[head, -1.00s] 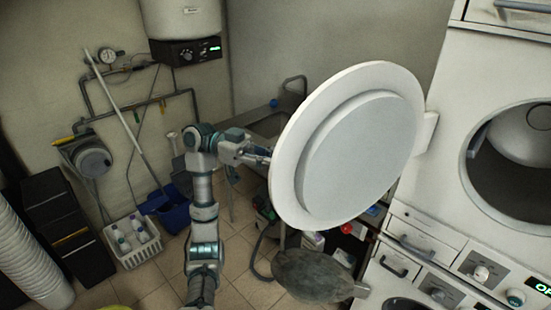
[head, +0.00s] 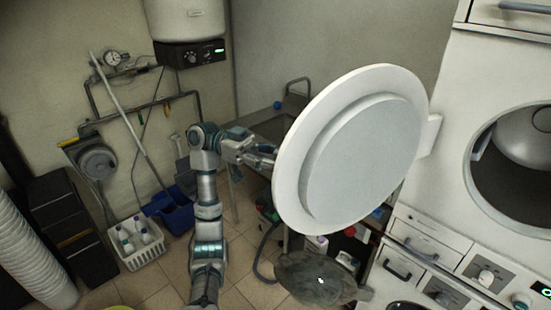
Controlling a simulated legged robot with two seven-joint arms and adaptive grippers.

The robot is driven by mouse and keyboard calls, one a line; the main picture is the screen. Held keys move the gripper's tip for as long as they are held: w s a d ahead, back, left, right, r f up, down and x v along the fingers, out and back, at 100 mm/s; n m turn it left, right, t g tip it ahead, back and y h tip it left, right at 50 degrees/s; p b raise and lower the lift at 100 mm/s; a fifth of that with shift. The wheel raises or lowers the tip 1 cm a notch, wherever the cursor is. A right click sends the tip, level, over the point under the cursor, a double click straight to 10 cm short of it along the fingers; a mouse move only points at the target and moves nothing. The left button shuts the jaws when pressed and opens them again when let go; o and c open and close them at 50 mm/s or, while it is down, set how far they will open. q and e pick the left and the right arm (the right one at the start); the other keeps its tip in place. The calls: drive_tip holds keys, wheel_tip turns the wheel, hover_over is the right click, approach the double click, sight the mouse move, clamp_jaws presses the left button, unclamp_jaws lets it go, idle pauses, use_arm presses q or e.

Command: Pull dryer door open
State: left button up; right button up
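The round white dryer door (head: 360,150) stands swung wide open in the head view, its inner face toward me. It is hinged at its right edge to the white dryer (head: 450,130). The dark round drum opening (head: 520,165) is uncovered at the far right. My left gripper (head: 268,161) is at the left edge of the door, partly behind its rim. Its fingertips are small and partly hidden, so I cannot tell whether they are open or shut, or whether they touch the door. My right gripper is not in view.
A lower machine with a control panel (head: 470,283) sits below the dryer, its glass door (head: 315,279) also swung out. A white basket of bottles (head: 137,243), a blue bucket (head: 172,207) and black drawers (head: 68,228) stand at left. Tiled floor between is partly clear.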

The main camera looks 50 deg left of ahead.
use_arm(q)
drive_tip(key=v, duration=1.2)
drive_tip(key=shift+w, duration=0.15)
drive_tip(key=shift+w+f, duration=0.15)
